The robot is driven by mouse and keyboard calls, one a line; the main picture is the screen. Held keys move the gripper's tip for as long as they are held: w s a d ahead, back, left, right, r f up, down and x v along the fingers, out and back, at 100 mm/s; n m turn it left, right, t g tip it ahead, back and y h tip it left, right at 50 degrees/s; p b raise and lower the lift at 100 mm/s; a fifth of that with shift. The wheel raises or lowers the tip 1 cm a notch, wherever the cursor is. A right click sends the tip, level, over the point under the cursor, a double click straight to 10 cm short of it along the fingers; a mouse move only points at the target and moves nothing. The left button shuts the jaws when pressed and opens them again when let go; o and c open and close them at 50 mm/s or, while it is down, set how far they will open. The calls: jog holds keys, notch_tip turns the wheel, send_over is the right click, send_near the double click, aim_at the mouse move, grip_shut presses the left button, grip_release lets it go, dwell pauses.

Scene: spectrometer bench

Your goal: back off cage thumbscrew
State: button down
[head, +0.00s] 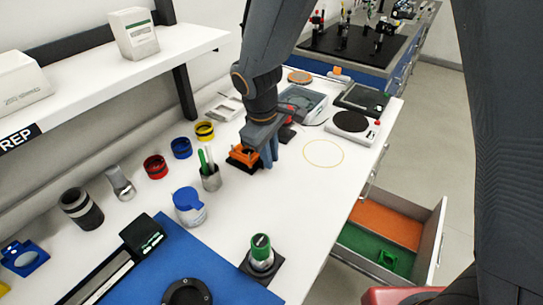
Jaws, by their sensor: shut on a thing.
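An orange cage-like fixture (243,154) with a dark base stands on the white bench, in the middle of the head view. My gripper (267,158) reaches down from above at its right side, with the grey fingers close against it. The gripper is shut on a small part there, which appears to be the cage thumbscrew. The thumbscrew itself is hidden by the fingers, and its turn cannot be seen.
A metal cup with pens (211,178) stands close left of the fixture, and a blue-lidded jar (190,208) is nearer. Colored rings (181,148) lie behind left. A round-plate device (352,124) is at right. An open drawer (432,243) juts out below the bench edge.

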jog(key=shift+s+a+f+t+h+b, duration=0.15)
jog(key=shift+t+b, duration=0.15)
jog(key=shift+b, duration=0.45)
jog(key=shift+d+f+t+h+b, duration=0.1)
jog(key=shift+t+h+b, duration=0.15)
jog(key=shift+b, duration=0.55)
jog(key=shift+s+a+f+t+h+b, duration=0.1)
jog(key=shift+t+b, duration=0.25)
jog(key=shift+b, duration=0.4)
jog(key=shift+s+r+t+b, duration=0.1)
jog(key=shift+r+t+b, duration=0.1)
jog(key=shift+t+b, duration=0.4)
jog(key=c, duration=1.7)
grip_release()
jog(key=shift+c, duration=0.2)
jog(key=shift+r, duration=0.1)
jog(key=shift+a+r, duration=0.1)
jog(key=shift+r, duration=0.1)
jog(key=v, duration=0.7)
jog(key=shift+r+b, duration=0.2)
jog(key=shift+b, duration=0.15)
jog(key=shift+a, duration=0.1)
